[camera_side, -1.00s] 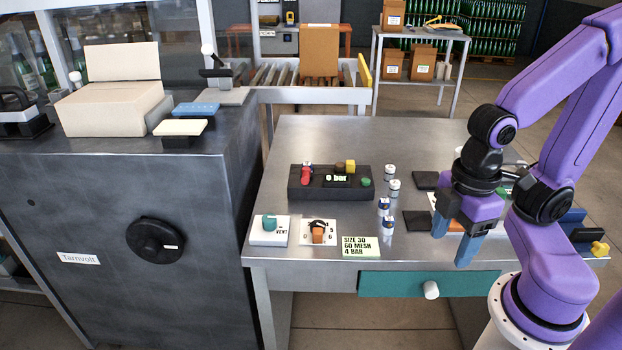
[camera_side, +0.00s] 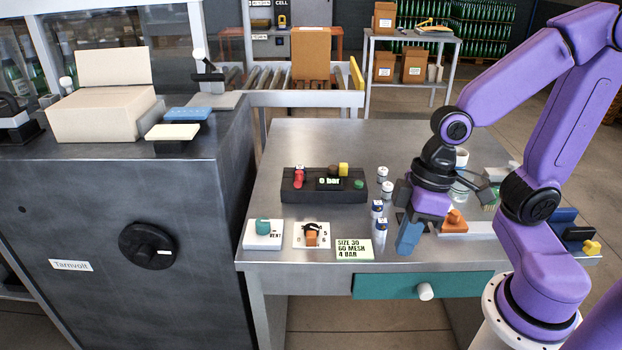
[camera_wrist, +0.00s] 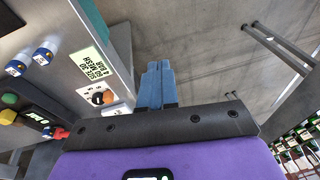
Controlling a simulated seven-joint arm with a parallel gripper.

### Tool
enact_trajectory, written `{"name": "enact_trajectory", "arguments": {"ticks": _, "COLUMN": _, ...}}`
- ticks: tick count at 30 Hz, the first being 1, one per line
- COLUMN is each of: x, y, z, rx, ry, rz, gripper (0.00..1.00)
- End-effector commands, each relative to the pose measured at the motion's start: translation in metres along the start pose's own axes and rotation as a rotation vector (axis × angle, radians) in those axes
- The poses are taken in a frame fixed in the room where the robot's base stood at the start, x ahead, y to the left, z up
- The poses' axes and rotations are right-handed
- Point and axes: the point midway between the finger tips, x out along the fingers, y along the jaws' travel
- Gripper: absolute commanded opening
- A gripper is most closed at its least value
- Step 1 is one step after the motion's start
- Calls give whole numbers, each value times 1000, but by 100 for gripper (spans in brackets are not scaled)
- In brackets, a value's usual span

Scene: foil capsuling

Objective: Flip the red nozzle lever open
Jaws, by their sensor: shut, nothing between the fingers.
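A small red lever (camera_side: 298,178) stands at the left end of a black box (camera_side: 338,195) with a lit display, at the back left of the steel table. I take it for the nozzle lever. It also shows in the wrist view (camera_wrist: 60,133), at the lower left, small and partly blurred. My gripper (camera_side: 406,246) is at the table's front, to the right of the box and apart from it. Its blue fingers are together and empty, pointing down. In the wrist view my gripper (camera_wrist: 157,68) shows the two blue fingertips side by side, over the floor.
Several small white-capped vials (camera_side: 382,225) stand between the box and my gripper. A teal-knob plate (camera_side: 263,236), an orange-knob dial plate (camera_side: 311,237) and a green note (camera_side: 354,249) lie along the front edge. An orange-topped item (camera_side: 454,221) sits right of my gripper. The table's back is clear.

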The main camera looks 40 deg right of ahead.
Motion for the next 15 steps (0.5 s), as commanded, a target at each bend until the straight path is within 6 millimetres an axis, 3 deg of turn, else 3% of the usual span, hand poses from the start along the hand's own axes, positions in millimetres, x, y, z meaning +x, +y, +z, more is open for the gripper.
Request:
{"name": "enact_trajectory", "arguments": {"ticks": 8, "x": 8, "y": 48, "z": -60, "rx": 409, "ry": 214, "rz": -24, "gripper": 0}}
{"name": "enact_trajectory", "arguments": {"ticks": 15, "x": 7, "y": 117, "z": -95, "rx": 765, "ry": 413, "rz": 23, "gripper": 0}}
